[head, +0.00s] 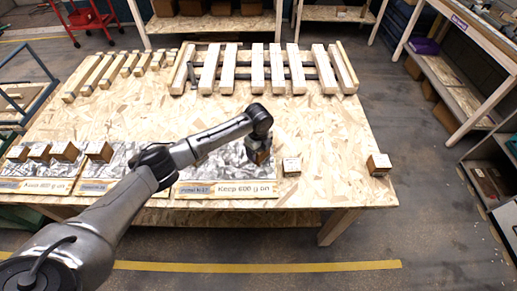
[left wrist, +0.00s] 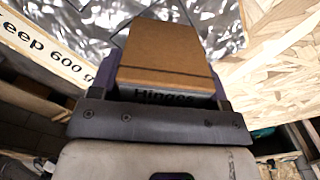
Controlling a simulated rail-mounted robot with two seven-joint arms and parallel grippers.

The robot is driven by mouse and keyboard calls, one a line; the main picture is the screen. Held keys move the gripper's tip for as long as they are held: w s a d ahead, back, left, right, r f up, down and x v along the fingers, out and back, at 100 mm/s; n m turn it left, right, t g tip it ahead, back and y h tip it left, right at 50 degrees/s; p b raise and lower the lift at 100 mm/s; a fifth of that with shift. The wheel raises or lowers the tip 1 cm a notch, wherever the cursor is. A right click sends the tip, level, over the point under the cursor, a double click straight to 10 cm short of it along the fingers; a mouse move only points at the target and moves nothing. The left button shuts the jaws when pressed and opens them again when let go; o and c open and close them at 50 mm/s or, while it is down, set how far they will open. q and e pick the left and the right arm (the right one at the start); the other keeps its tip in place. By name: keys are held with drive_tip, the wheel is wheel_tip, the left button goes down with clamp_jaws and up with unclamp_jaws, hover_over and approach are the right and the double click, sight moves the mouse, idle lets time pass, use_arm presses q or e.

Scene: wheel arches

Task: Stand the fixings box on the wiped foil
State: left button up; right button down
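My left gripper (head: 257,145) is over the right foil sheet (head: 205,172). In the left wrist view, a brown cardboard box marked "Hinges" (left wrist: 165,55) sits between the fingers of my left gripper (left wrist: 165,75), which look shut on it. The held box also shows below the gripper in the head view (head: 262,157); I cannot tell whether it touches the foil. My right gripper is not in view.
Several small boxes (head: 40,151) stand on the left foil and another box (head: 100,151) on the middle foil. Wooden slats (head: 256,68) lie at the back; bare board lies between.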

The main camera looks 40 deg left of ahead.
use_arm(q)
drive_tip(key=o, duration=0.4)
drive_tip(key=shift+c, duration=0.2)
drive_tip(key=shift+r, duration=0.1)
